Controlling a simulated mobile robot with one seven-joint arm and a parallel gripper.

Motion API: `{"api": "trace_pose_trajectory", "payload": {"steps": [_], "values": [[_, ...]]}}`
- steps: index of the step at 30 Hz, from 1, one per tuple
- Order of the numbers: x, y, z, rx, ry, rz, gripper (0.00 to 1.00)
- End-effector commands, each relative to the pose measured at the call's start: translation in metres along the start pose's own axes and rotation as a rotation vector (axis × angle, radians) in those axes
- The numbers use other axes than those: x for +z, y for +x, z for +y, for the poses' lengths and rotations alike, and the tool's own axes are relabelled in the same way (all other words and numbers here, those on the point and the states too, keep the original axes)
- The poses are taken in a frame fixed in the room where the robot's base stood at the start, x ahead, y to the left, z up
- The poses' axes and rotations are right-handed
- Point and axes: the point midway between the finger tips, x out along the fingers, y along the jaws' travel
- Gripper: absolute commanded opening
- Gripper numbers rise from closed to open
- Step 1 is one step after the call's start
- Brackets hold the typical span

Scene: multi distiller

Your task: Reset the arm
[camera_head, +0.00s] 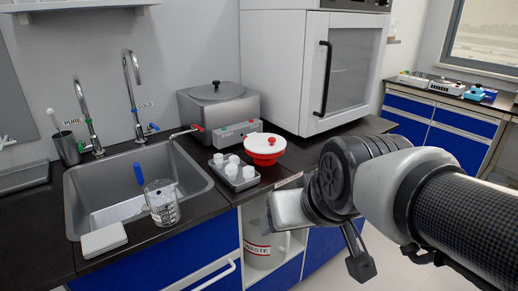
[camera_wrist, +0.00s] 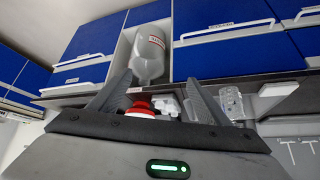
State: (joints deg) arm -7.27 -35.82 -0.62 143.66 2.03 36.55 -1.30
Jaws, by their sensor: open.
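My arm reaches in from the right edge of the head view, in front of the counter and cabinets. My gripper (camera_wrist: 158,78) shows in the wrist view with its two dark fingers spread apart and nothing between them. In the head view the arm's own links partly hide the gripper. The wrist view is turned upside down. The same container (camera_head: 265,148) stands on the counter in the head view.
A metal distiller (camera_head: 218,108) and a tray of white cups (camera_head: 236,184) stand on the counter. A glass beaker (camera_head: 162,203) is at the sink's (camera_head: 88,205) front edge. A white oven-like cabinet (camera_head: 300,75) stands behind. A waste jug (camera_head: 262,252) sits in an open cabinet below.

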Motion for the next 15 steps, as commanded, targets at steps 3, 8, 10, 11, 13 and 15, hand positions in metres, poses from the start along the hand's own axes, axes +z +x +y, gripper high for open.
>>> {"api": "trace_pose_trajectory", "payload": {"steps": [3,8,10,11,13,15], "values": [[0.030,-0.028,0.026,0.065,0.066,-0.079,0.70],[0.047,-0.040,0.035,0.092,0.095,-0.127,0.70],[0.047,-0.040,0.035,0.092,0.095,-0.130,0.70],[0.047,-0.040,0.035,0.092,0.094,-0.130,0.70],[0.047,-0.039,0.034,0.091,0.094,-0.129,0.70],[0.047,-0.040,0.034,0.091,0.093,-0.129,0.70]]}}
